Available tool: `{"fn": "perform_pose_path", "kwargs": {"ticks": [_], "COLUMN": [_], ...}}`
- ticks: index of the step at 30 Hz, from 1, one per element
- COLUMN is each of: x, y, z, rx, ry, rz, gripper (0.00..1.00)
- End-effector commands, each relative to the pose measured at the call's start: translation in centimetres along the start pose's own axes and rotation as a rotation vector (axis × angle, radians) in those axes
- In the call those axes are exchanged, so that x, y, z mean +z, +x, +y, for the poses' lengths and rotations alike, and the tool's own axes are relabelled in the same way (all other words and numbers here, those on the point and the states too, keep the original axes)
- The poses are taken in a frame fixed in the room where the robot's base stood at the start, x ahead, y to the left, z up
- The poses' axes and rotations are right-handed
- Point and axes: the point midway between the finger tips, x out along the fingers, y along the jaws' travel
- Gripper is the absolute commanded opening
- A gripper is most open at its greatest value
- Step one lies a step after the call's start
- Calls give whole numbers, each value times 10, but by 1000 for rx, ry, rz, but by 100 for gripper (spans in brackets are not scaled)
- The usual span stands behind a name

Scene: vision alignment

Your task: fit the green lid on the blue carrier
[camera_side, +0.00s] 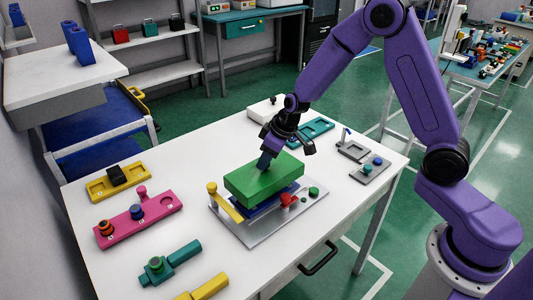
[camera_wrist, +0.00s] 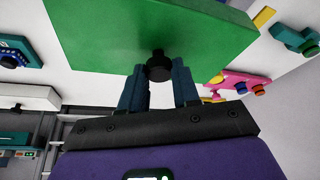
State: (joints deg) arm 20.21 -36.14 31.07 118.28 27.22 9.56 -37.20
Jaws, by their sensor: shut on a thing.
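The green lid (camera_side: 258,182) is a flat, thick block directly over the blue carrier (camera_side: 262,208), which shows only as a strip under the lid's front edge. The lid hides most of the carrier, and I cannot tell whether the two touch or a gap remains. My gripper (camera_side: 264,163) is above the lid. In the wrist view, the dark teal fingers of my gripper (camera_wrist: 159,78) are closed around a black knob (camera_wrist: 159,66) on the green lid (camera_wrist: 150,30).
The carrier is on a grey plate (camera_side: 246,236) with a yellow clamp arm (camera_side: 227,205), a red clamp (camera_side: 288,200) and a green knob (camera_side: 314,191). A pink tray (camera_side: 150,218), a yellow tray (camera_side: 106,188) and teal and yellow tools lie left. A grey tray (camera_side: 370,172) stands right.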

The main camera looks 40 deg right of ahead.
Motion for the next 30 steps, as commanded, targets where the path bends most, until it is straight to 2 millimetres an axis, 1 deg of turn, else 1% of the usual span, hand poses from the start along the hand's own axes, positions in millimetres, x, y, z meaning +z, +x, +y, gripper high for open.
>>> {"fn": "perform_pose_path", "kwargs": {"ticks": [18, 30], "x": [12, 18], "y": [30, 42], "z": [1, 1], "rx": [1, 3], "ry": [1, 1], "rz": [0, 0], "gripper": [0, 0]}}
